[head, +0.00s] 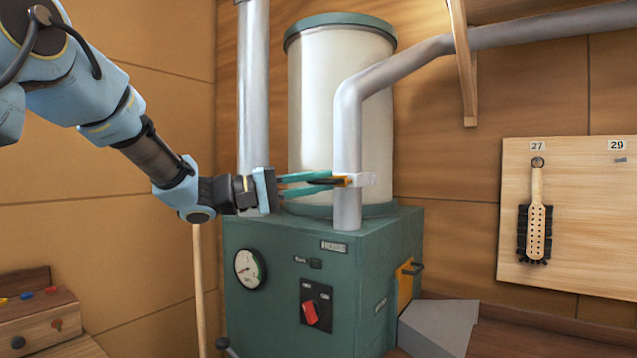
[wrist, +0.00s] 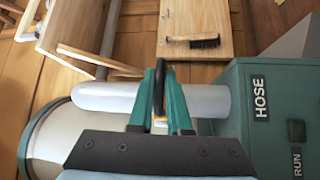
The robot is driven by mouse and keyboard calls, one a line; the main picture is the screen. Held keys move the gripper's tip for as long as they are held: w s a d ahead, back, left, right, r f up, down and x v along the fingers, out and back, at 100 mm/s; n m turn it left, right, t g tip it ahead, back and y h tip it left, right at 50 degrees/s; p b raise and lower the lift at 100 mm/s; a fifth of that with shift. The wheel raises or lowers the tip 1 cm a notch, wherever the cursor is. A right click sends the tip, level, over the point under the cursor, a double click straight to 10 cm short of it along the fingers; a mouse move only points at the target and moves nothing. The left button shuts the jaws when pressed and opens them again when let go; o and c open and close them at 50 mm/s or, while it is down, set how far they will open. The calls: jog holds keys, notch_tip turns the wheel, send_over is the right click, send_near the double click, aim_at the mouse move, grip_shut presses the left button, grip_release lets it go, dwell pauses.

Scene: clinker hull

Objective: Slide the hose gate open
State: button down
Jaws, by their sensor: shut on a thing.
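The pipe rises from the green machine labelled HOSE (head: 330,245). My gripper (head: 333,182) reaches in from the left, and its teal fingers are shut on the gate's tab. In the wrist view the gripper (wrist: 160,80) has a dark handle of the gate (wrist: 159,92) between its fingers, with a bit of yellow below. The fingers hide much of the gate, so how far it is slid cannot be told.
A cream drum (head: 315,110) stands behind the pipe. A straight silver pipe (head: 253,90) is at its left. The machine front has a gauge (head: 250,269) and a red switch (head: 309,313). A brush (head: 535,215) hangs on a wooden board (head: 590,210) at the right.

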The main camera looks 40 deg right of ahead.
jog(key=shift+r, duration=0.1)
jog(key=s+a+b, duration=0.2)
jog(key=a+b, duration=0.3)
jog(key=a, duration=0.2)
jog(key=shift+b, duration=0.35)
jog(key=c, duration=0.9)
grip_release()
jog(key=shift+a, duration=0.15)
jog(key=b+v, duration=0.3)
jog(key=v, duration=0.7)
jog(key=shift+w+a, duration=0.25)
jog(key=shift+a, duration=0.05)
